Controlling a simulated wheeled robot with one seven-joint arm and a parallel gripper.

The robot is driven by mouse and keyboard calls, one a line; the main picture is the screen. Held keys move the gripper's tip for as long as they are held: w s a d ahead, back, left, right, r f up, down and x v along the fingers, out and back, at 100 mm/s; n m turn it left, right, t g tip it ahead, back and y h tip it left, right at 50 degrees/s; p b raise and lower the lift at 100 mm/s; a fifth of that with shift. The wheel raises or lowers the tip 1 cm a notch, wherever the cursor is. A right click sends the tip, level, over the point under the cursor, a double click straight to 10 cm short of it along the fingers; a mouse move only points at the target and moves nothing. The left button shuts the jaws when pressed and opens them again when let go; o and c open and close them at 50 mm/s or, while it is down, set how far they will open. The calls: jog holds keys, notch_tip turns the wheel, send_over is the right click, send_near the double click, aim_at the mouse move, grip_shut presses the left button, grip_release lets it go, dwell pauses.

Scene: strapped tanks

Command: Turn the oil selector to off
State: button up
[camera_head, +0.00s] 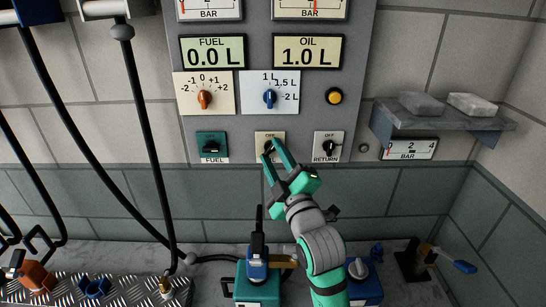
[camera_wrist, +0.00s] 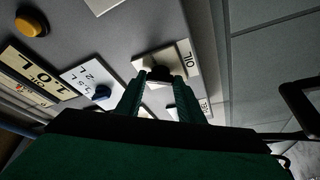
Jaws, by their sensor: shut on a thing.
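The oil selector (camera_head: 260,136) is a dark knob on a small cream plate in the middle of the panel's lower row. OFF is printed at the plate's top edge; the knob's pointing direction is hidden by my fingers. My gripper (camera_head: 271,149) reaches up from below with its green fingers on either side of the knob, shut on it. In the wrist view the plate marked OIL (camera_wrist: 184,59) shows, with the dark knob (camera_wrist: 158,73) between the fingertips (camera_wrist: 159,82).
The green fuel selector (camera_head: 212,146) sits left and the return selector (camera_head: 328,147) close on the right. Above are an orange-knobbed dial (camera_head: 204,99), a blue-knobbed dial (camera_head: 269,98) and a yellow button (camera_head: 334,96). A grey shelf (camera_head: 440,118) juts out at right.

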jog(key=n, duration=0.2)
jog(key=n+g, duration=0.1)
jog(key=n, duration=0.1)
jog(key=n+g, duration=0.1)
jog(key=n, duration=0.1)
jog(key=shift+r+y, duration=0.25)
jog(key=shift+y, duration=0.05)
jog(key=shift+n+g, duration=0.3)
jog(key=shift+n, duration=0.2)
jog(key=o, duration=1.1)
jog(key=shift+c, duration=0.2)
jog(key=v, duration=1)
jog(key=shift+s, duration=0.4)
